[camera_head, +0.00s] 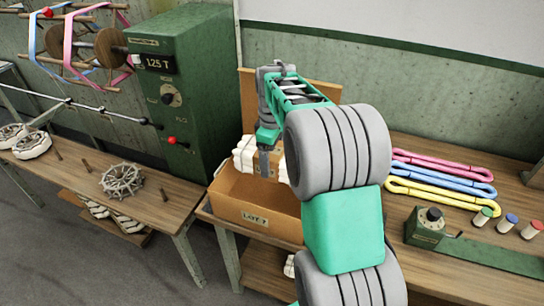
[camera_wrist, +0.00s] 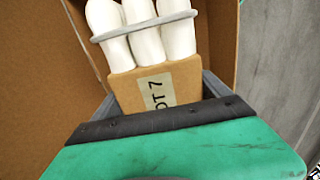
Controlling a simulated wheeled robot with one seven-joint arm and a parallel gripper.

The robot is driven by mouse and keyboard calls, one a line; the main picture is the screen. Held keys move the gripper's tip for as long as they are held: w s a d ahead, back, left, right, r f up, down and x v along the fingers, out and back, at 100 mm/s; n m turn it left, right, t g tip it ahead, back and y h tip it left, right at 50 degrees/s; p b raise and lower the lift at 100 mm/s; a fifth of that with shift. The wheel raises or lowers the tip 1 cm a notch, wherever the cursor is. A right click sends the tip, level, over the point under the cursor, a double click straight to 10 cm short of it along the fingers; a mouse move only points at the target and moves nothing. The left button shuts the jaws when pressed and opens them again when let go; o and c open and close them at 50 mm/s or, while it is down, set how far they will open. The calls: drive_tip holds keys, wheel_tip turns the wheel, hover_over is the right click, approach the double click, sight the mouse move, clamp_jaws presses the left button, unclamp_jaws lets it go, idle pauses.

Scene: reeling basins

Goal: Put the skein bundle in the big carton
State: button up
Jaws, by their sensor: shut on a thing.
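The skein bundle (camera_head: 244,157) is white, and in the wrist view (camera_wrist: 145,40) it shows thick white skeins tied with a grey band and a brown wrapper marked "OT 7". My gripper (camera_head: 266,150) is shut on the bundle, pointing down with the bundle at the mouth of the big carton (camera_head: 250,213). The carton is open, brown and labelled at the front, standing on a wooden bench. My arm hides part of its right side. Whether the bundle touches the carton's walls or floor cannot be told.
A green machine cabinet (camera_head: 190,85) stands close to the left of the carton. Pink, blue and yellow skeins (camera_head: 440,180) lie on the bench to the right, near a green device (camera_head: 428,228) and small spools (camera_head: 507,224). Another bench (camera_head: 75,180) stands left.

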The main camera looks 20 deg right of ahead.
drive_tip(key=shift+f+b, duration=4.05)
drive_tip(key=shift+f, duration=2.25)
drive_tip(key=o, duration=1.8)
drive_tip(key=shift+o, duration=0.6)
drive_tip(key=shift+f, duration=0.15)
